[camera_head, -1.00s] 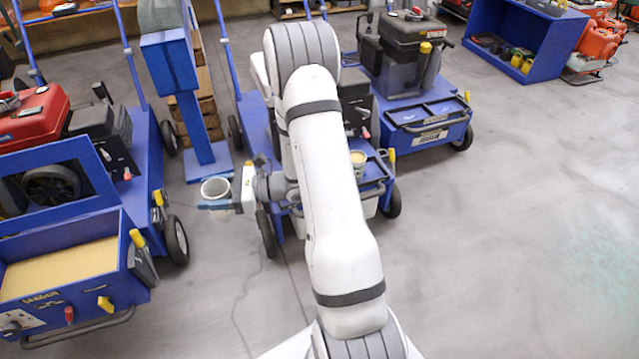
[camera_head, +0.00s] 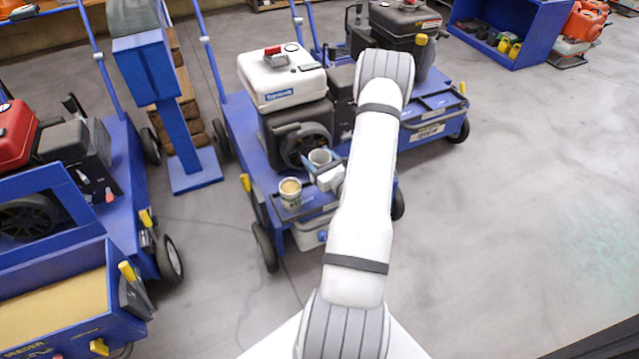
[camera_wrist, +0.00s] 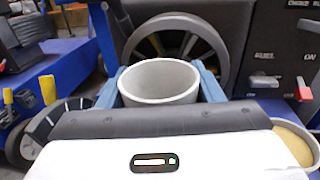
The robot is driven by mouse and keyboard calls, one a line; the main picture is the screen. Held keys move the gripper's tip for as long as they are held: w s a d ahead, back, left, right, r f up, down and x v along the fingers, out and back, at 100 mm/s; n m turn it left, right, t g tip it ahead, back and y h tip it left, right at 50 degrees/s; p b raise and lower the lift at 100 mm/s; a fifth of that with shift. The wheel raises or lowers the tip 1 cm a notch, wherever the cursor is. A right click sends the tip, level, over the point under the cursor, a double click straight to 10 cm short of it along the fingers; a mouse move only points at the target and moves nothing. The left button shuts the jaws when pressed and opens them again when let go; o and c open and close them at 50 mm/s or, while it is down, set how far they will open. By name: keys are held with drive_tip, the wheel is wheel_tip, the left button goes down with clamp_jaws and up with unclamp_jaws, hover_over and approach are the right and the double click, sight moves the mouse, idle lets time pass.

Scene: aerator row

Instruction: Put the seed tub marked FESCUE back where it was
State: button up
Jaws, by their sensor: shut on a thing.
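My gripper (camera_head: 321,164) is shut on a grey-white tub (camera_head: 319,156), with a blue finger on each side. The held tub is upright and looks empty inside in the wrist view (camera_wrist: 160,82). It is over the front deck of the middle blue machine, close to the white-topped engine (camera_head: 283,78). I cannot tell whether its base touches the deck. A second tub (camera_head: 291,198) with tan contents stands on the deck to the left of my gripper; it shows at the right edge of the wrist view (camera_wrist: 312,150). No FESCUE marking is readable on either tub.
A blue post stand (camera_head: 190,130) is left of the machine. A blue machine with a red engine (camera_head: 14,135) and a tan-filled hopper (camera_head: 50,305) are further left. Another blue machine (camera_head: 432,115) stands behind right.

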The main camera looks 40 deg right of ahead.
drive_tip(key=f+b, duration=0.1)
drive_tip(key=f, duration=0.2)
drive_tip(key=f+b, duration=0.1)
drive_tip(key=f, duration=0.3)
drive_tip(key=shift+s+d+f+b, duration=0.2)
drive_tip(key=shift+f+b, duration=0.1)
drive_tip(key=shift+b, duration=0.05)
drive_tip(key=shift+f, duration=0.15)
drive_tip(key=o, duration=1.1)
drive_tip(key=shift+c, duration=0.2)
